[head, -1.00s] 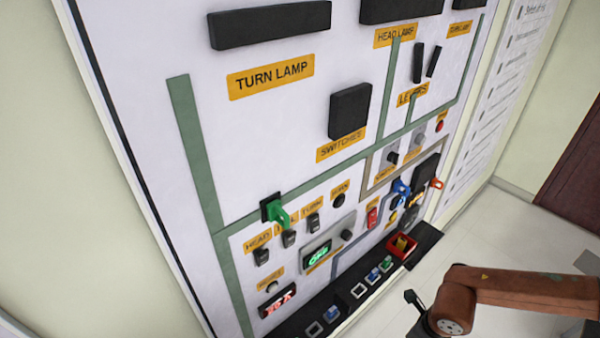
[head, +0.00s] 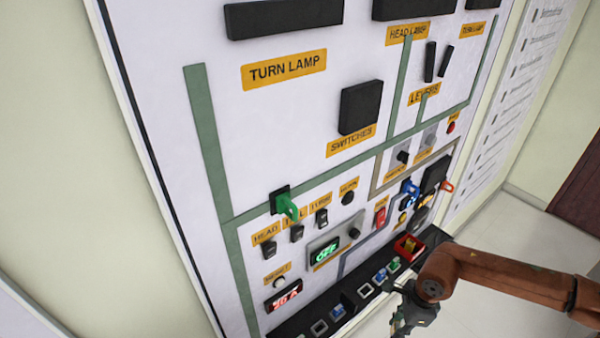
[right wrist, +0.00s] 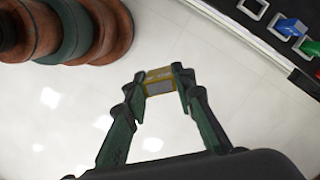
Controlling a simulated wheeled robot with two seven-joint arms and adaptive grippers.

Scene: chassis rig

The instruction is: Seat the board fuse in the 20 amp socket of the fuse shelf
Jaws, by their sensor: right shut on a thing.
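My right gripper (head: 402,322) is at the lower right in the head view, in front of the panel and apart from the shelf. In the right wrist view my right gripper (right wrist: 160,88) is shut on a yellow fuse with a grey face (right wrist: 159,80), held between the fingertips above the floor. The black fuse shelf (head: 292,330) runs along the panel's bottom. It has white-framed empty sockets (head: 366,290), blue fuses (head: 338,311) and a green fuse (head: 393,264). Socket ratings are not readable. A red display (head: 283,298) seems to read 20 A. My left gripper is not in view.
A red tray (head: 408,247) with something yellow inside sits at the shelf's right end. A green key-like handle (head: 287,206), switches and a blue handle (head: 409,187) stick out of the panel above. The floor (head: 500,250) to the right is clear.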

